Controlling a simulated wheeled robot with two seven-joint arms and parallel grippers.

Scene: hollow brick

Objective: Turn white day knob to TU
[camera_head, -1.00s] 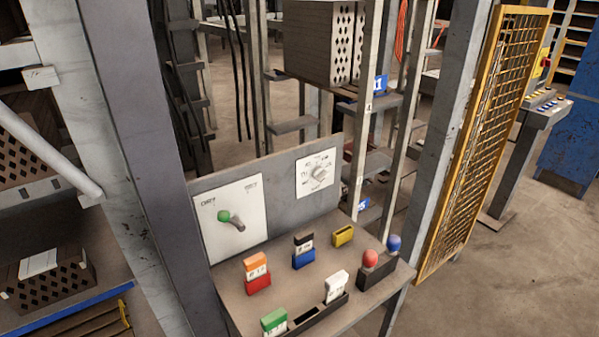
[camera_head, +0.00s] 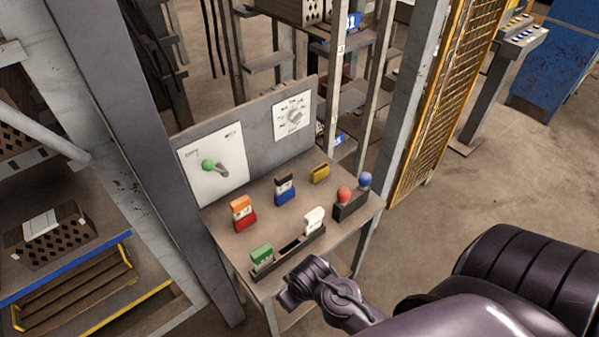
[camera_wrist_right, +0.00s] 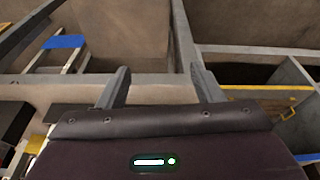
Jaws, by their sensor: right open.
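The white day knob (camera_head: 294,116) sits at the middle of a square white dial plate (camera_head: 282,132) on the upright back panel of the console. Small markings ring the knob, too small to read surely, so I cannot tell its setting. My right arm reaches in from the lower right, its wrist end at the console's front edge, well below and in front of the knob. In the right wrist view my right gripper (camera_wrist_right: 162,86) has its two fingers wide apart with nothing between them. My left gripper is not in view.
A larger plate (camera_head: 203,185) with a green-tipped lever is left of the dial. A grey post (camera_head: 118,130) stands left, a yellow mesh fence (camera_head: 440,110) right.

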